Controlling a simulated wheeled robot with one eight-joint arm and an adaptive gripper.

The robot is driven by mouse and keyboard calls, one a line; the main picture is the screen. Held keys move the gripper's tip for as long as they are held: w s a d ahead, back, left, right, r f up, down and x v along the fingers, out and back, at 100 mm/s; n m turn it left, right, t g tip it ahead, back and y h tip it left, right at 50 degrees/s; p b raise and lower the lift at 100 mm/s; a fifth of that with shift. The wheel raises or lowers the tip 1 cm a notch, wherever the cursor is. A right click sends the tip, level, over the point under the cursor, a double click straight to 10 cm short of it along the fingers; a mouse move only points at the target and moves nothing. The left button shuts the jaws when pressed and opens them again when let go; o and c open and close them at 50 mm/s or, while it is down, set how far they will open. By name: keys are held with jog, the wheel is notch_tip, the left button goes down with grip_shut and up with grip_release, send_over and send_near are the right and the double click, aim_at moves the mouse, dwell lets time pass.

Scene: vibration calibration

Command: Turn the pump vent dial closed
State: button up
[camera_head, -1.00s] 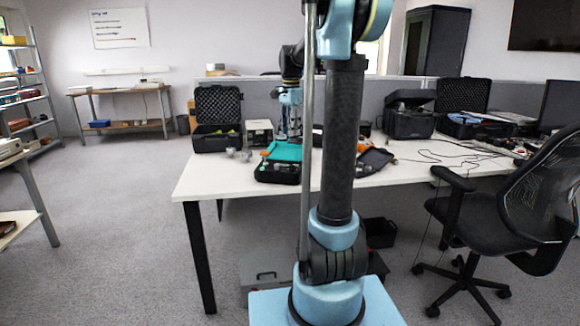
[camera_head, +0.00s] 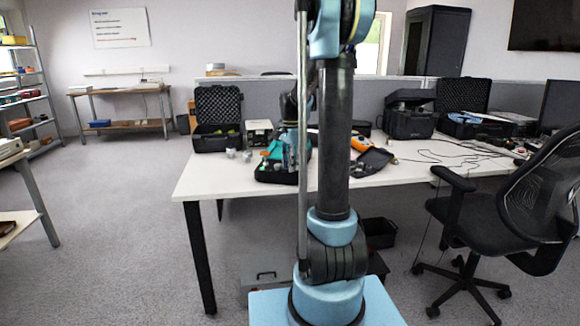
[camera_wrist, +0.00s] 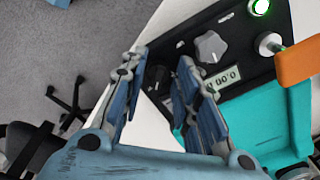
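The calibration unit lies on the white table and shows in the head view as a black case (camera_head: 268,176) with teal parts. In the wrist view its black panel (camera_wrist: 232,32) carries a grey pointer knob (camera_wrist: 210,46), a black knob (camera_wrist: 157,80), a display (camera_wrist: 222,80), a green-lit button (camera_wrist: 260,7) and a silver fitting (camera_wrist: 268,43) beside an orange piece (camera_wrist: 298,62). I cannot tell which knob is the pump vent dial. My gripper (camera_wrist: 160,62) is open, with the black knob showing between its fingers; contact is unclear. The fingers hide part of the panel.
On the table (camera_head: 222,178) stand an open foam-lined case (camera_head: 217,105), a small instrument box (camera_head: 259,132) and small metal pieces (camera_head: 231,153). An orange meter (camera_head: 360,143) and a dark pouch (camera_head: 372,160) lie to the right. A chair (camera_head: 500,210) stands at the right.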

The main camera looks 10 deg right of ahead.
jog(key=shift+f, duration=0.2)
grip_shut()
jog(key=shift+n, duration=0.3)
jog(key=n, duration=1.1)
jog(key=shift+s+d+n, duration=0.1)
jog(key=shift+d+n, duration=0.05)
jog(key=shift+n, duration=0.25)
jog(key=n, duration=0.5)
jog(key=shift+d, duration=0.1)
jog(key=shift+n, duration=0.4)
